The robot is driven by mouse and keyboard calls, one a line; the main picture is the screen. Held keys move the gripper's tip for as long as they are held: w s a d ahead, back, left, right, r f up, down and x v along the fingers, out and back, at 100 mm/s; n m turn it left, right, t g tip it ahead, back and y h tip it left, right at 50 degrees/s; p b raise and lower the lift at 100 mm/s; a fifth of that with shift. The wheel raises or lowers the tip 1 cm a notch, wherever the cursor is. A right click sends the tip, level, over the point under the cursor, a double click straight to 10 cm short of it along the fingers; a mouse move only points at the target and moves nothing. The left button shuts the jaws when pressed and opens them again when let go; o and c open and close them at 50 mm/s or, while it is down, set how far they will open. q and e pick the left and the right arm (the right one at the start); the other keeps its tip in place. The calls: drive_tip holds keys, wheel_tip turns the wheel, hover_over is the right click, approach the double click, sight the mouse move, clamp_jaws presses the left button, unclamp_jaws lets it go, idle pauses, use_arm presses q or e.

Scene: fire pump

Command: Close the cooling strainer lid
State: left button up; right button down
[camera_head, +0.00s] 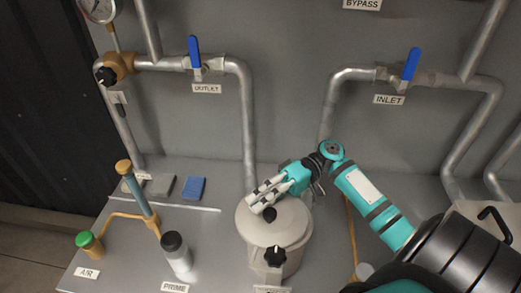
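The cooling strainer (291,255) is a light grey round pot at the lower middle of the head view. Its round lid (292,216) appears to lie flat on top. A small black knob (269,214) is on the lid, and a black star-shaped knob (275,256) is at the front of the pot. My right gripper (257,199), teal with pale fingers, reaches in from the right over the lid's rear left part. Its fingertips are just behind the small knob; whether they touch the lid is unclear, as is their opening. My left gripper is out of view.
A white bottle-like part with a black cap (175,252) stands left of the strainer. Further left are a tan-capped blue column (138,190) and a green-capped valve (88,244). Pipes with blue handles (194,52) run along the rear panel. Bench space between bottle and strainer is clear.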

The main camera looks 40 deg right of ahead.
idle(0.8)
drive_tip(key=d+r, duration=0.1)
drive_tip(key=d, duration=1.1)
drive_tip(key=shift+s, duration=0.2)
drive_tip(key=shift+r, duration=0.1)
